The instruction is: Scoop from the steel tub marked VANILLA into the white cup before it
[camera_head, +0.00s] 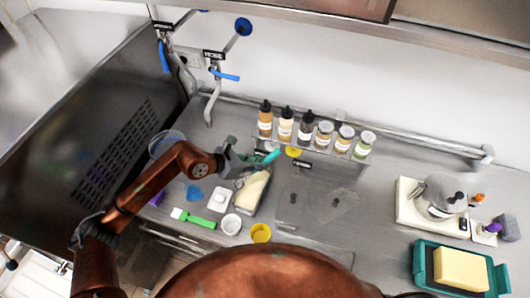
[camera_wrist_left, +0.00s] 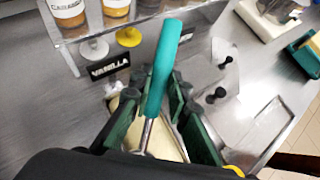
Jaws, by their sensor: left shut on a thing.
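My left gripper (camera_head: 238,158) is shut on the teal handle of a scoop (camera_head: 270,156), above the back of the steel tub (camera_head: 238,206). In the left wrist view the scoop's teal handle (camera_wrist_left: 160,65) stands up between the dark green fingers, and its metal shaft runs down towards the cream-coloured ice cream (camera_wrist_left: 165,138). The scoop's head is hidden. A black VANILLA sign (camera_wrist_left: 110,67) stands behind the tub. The white cup (camera_head: 231,224) stands upright in front of the tub; its inside looks pale. My right gripper is not in view.
A yellow cup (camera_head: 261,232) stands right of the white cup. A green-handled spatula (camera_head: 193,218) and a white block (camera_head: 218,199) lie left. Black-knobbed lids (camera_head: 316,202) cover the counter right of the tub. A rack of bottles and jars (camera_head: 305,134) stands behind.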

